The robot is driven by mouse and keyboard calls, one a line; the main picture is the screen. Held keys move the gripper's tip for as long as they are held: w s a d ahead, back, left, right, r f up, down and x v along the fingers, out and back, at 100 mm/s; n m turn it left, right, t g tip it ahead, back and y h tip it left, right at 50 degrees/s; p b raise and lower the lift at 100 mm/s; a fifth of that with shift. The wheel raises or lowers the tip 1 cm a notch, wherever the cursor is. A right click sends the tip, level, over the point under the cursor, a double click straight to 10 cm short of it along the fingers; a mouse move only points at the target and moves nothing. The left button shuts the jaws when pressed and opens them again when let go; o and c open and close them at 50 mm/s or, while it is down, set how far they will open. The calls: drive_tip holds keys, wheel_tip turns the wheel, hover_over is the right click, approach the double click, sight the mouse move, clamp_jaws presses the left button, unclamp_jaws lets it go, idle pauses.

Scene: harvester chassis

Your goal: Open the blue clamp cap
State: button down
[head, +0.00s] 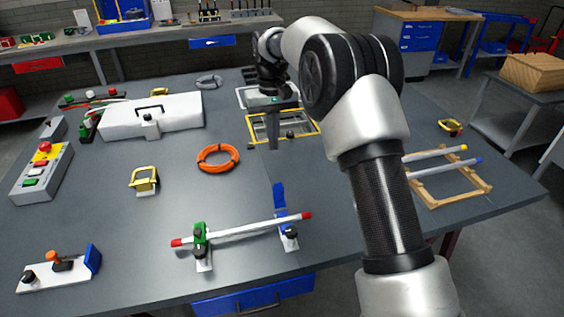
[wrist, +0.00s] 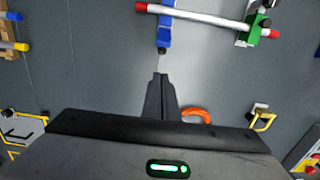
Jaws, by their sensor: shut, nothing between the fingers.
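The blue clamp cap (head: 279,196) is at the right end of a white rod (head: 245,230). It rises behind the rod and looks swung back from it. In the wrist view the blue cap (wrist: 165,32) extends from the rod towards my fingertips. The green clamp (head: 199,234) sits around the rod's left part. My gripper (head: 273,147) points down over the table behind the blue cap. In the wrist view my gripper's fingers (wrist: 159,76) are together and empty, a short gap from the cap's end.
An orange ring (head: 218,158) lies left of my gripper. A yellow-framed tray (head: 290,130) is close behind it. A wooden rack (head: 470,195) with two rods stands at the right. A yellow-handled block (head: 144,181) is at the left. Table is clear between ring and rod.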

drive_tip(key=f, duration=0.2)
hover_over(278, 193)
drive_tip(key=w, duration=0.2)
drive_tip(key=shift+w+a+f+p, duration=0.1)
drive_tip(key=shift+a+f+p, duration=0.1)
drive_tip(key=shift+f, duration=1.75)
drive_tip(key=shift+w+a+f+p, duration=0.1)
drive_tip(key=shift+f+p, duration=0.1)
drive_tip(key=shift+f, duration=1.75)
drive_tip(key=shift+s, duration=0.1)
